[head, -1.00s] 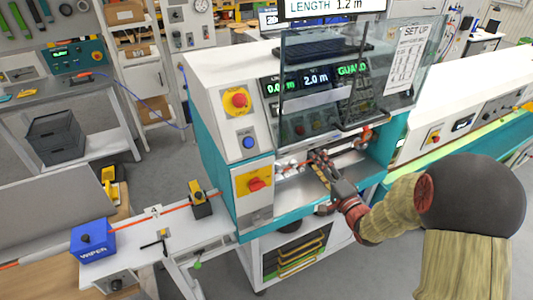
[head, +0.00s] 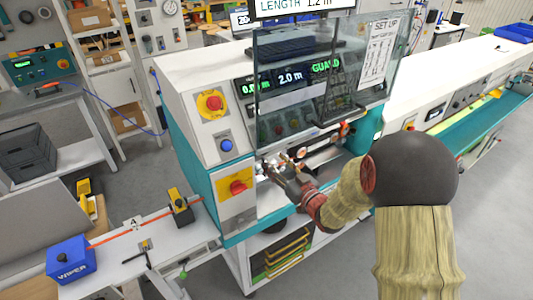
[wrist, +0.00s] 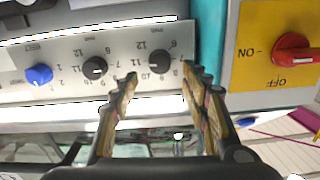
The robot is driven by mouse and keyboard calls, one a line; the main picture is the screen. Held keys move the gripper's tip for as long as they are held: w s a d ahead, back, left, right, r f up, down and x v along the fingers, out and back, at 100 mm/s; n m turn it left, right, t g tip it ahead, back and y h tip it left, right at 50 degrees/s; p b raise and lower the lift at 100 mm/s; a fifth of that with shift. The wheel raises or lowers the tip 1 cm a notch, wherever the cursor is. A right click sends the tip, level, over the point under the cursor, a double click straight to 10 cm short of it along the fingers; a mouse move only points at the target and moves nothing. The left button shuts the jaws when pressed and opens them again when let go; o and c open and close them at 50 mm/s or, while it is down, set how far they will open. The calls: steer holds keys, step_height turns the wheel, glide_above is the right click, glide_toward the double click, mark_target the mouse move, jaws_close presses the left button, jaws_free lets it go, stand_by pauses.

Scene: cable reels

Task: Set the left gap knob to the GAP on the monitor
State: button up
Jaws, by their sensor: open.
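In the wrist view, which looks upside down, a pale panel carries a black knob (wrist: 160,61) nearest the yellow switch plate, a middle black knob (wrist: 95,67) and a blue knob (wrist: 40,74). Each has numbers around it. The nearest black knob fits the left gap knob, though its name is not legible. My gripper (wrist: 160,76) is open, its fingertips on either side of that knob and apparently just short of it. In the head view my gripper (head: 279,168) reaches into the machine's front bay. The monitor (head: 303,6) shows LENGTH 1.2 m; any GAP line is cut off.
A clear guard (head: 305,75) hangs above my gripper. A yellow plate with a red switch (head: 238,187) is left of the bay; the switch shows close by in the wrist view (wrist: 292,54). The blue wiper block (head: 70,260) stands on the left bench.

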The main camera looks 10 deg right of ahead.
steer(key=x, duration=0.5)
steer(key=shift+w+a, duration=0.1)
steer(key=shift+w, duration=0.2)
steer(key=shift+c, duration=1.3)
steer(key=shift+f, duration=0.1)
steer(key=c, duration=0.9)
